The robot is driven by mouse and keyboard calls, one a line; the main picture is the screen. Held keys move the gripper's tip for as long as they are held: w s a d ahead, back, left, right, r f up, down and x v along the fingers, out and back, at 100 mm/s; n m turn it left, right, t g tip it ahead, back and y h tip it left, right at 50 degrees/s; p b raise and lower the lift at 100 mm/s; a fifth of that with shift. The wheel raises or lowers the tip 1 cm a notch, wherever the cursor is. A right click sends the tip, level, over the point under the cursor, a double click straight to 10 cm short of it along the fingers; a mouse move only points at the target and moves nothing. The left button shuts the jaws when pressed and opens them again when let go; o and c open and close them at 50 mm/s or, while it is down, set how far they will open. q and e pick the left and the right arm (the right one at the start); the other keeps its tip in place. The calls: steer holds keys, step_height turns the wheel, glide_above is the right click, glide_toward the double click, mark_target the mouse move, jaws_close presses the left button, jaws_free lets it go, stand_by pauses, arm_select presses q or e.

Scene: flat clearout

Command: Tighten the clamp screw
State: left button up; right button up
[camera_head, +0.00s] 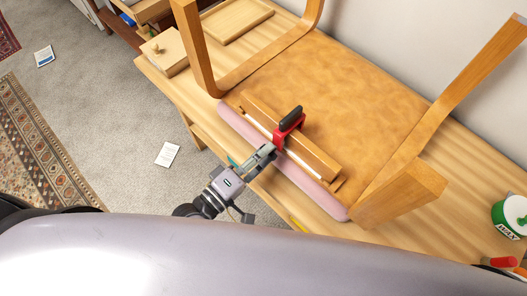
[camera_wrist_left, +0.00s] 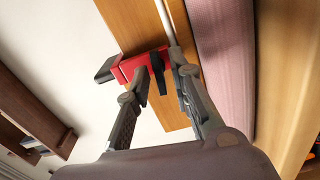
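A red clamp (camera_head: 279,136) with a black handle (camera_head: 291,117) sits on a wooden rail (camera_head: 311,155) of the tan-seated chair (camera_head: 335,85). In the left wrist view the red clamp (camera_wrist_left: 130,66) spans the rail, and a dark bar of it (camera_wrist_left: 158,74) shows between my fingers. My left gripper (camera_head: 270,149) is at the near side of the clamp. In the wrist view its two fingers (camera_wrist_left: 163,85) are apart, with a gap to the right of the bar. I cannot tell whether a finger touches the clamp. My right gripper is not in view.
The chair lies on a wooden bench (camera_head: 470,195), its legs (camera_head: 470,75) sticking up. A green and white wax tin (camera_head: 510,216) and a red-handled item (camera_head: 503,262) are at the right. Carpet lies left.

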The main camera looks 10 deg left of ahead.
arm_select(q)
steer(key=shift+o, duration=0.3)
steer(key=v, duration=1.2)
steer(key=w+a+f+m+g+y, duration=0.1)
steer(key=a+f+m+g+y, duration=0.2)
steer(key=f, duration=0.8)
steer(key=a+f+m+g+y, duration=0.15)
steer(key=a+f, duration=0.35)
steer(key=f, duration=0.6)
steer(key=w+a+f+m+g+y, duration=0.1)
steer(key=a+f+m+y, duration=0.25)
steer(key=f, duration=0.65)
steer(key=s+f+m+g+y, duration=0.2)
steer(key=s+f+g, duration=0.6)
steer(key=s+f, duration=0.8)
steer(key=s+m, duration=0.2)
steer(key=s, duration=0.2)
steer(key=shift+y, duration=0.3)
